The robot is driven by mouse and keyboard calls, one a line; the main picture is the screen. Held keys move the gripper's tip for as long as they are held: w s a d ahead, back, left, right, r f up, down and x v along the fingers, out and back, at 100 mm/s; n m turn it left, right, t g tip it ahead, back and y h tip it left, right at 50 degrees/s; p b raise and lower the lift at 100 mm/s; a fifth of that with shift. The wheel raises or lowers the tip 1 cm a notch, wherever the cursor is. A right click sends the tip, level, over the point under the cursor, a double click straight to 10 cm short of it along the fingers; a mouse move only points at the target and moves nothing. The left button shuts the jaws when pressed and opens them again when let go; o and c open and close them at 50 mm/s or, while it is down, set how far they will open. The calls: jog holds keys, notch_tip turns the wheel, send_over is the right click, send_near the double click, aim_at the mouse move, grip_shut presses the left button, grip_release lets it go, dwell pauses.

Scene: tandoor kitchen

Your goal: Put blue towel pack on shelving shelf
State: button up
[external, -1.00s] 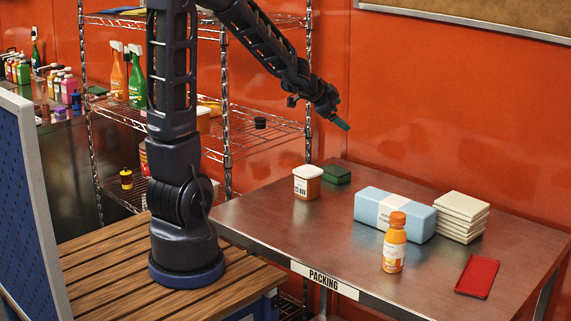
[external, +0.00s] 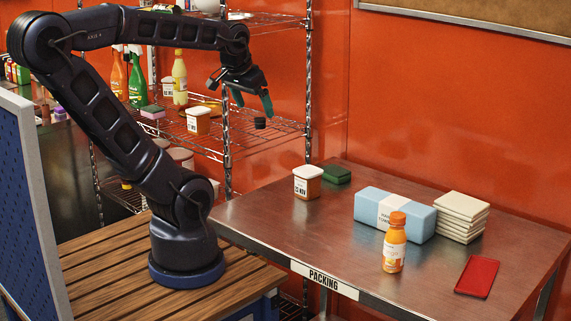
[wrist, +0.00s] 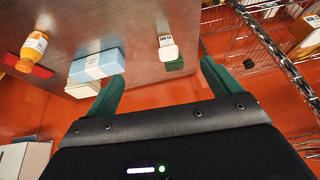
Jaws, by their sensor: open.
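The blue towel pack (external: 418,219), a light-blue block with a white label band, lies on the packing table. An orange bottle stands in front of it and hides a little of its front. The pack also shows in the wrist view (wrist: 98,66). The wire shelving (external: 215,146) stands behind my arm, with several shelves. My gripper (external: 252,108) is open and empty, in the air by the shelving's middle shelf, well away from the pack. Its two green fingers show spread apart in the wrist view (wrist: 165,85).
The orange bottle (external: 395,243), stacked white tiles (external: 461,216), red tray (external: 477,276), labelled tub (external: 307,183) and green sponge (external: 336,174) share the table. The middle shelf holds another tub (external: 198,120), a yellow bottle (external: 180,78) and a small black item (external: 260,123). The table's front left is clear.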

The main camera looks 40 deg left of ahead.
jog(key=shift+o, duration=0.4)
jog(key=shift+s+d+h, duration=0.15)
jog(key=shift+s+d, duration=0.05)
jog(key=shift+s, duration=0.3)
jog(key=shift+s+d+h, duration=0.15)
jog(key=shift+s, duration=0.3)
